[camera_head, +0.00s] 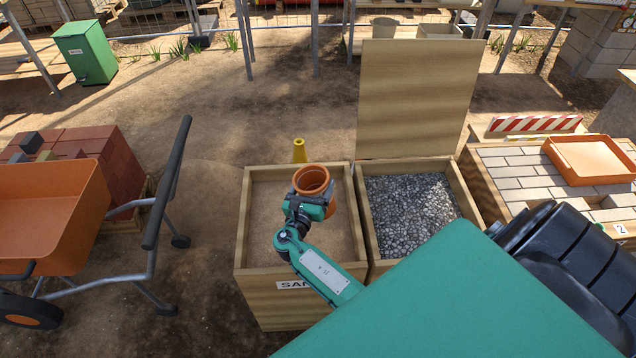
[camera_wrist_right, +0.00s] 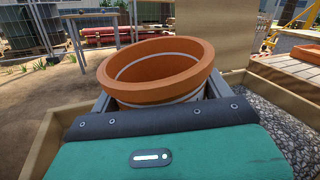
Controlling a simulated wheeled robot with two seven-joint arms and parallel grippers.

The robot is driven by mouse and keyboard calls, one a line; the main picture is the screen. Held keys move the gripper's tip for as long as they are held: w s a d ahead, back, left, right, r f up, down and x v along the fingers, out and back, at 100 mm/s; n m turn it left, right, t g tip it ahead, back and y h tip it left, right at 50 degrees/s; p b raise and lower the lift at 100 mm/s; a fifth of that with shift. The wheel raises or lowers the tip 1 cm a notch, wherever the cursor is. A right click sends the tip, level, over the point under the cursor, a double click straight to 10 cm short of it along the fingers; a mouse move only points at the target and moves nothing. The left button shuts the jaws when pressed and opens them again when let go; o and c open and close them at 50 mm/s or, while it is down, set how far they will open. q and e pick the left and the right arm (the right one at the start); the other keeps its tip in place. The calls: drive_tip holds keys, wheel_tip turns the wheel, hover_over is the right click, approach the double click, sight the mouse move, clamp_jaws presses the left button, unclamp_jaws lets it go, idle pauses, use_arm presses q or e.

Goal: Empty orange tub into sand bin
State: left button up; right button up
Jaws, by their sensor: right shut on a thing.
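The orange tub (camera_head: 313,180) is a round, open-topped tub with a thick rim and a pale band inside. My right gripper (camera_head: 314,205) is shut on it and holds it over the sand bin (camera_head: 253,231). In the right wrist view the tub (camera_wrist_right: 160,72) sits between the jaws, tilted a little, with its mouth facing mostly up. The part of its inside that shows looks bare; its bottom is hidden. The sand bin is a wooden box with brown sand and a partly covered label on its front. My left gripper is not in view.
A bin of grey gravel (camera_head: 410,212) with a raised wooden lid (camera_head: 413,97) adjoins the sand bin on the right. A yellow cone-like object (camera_head: 299,151) stands behind the sand bin. An orange wheelbarrow (camera_head: 48,218) and red bricks (camera_head: 88,152) are at left. An orange tray (camera_head: 590,160) lies on pavers.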

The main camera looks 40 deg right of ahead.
drive_tip(key=shift+w+a+r+m+g+y, duration=0.15)
drive_tip(key=shift+r+m+y, duration=0.1)
drive_tip(key=shift+m, duration=0.35)
drive_tip(key=shift+a+r+m+g+y, duration=0.1)
drive_tip(key=shift+r+m+g+y, duration=0.1)
drive_tip(key=shift+m, duration=0.4)
drive_tip(key=shift+r, duration=0.1)
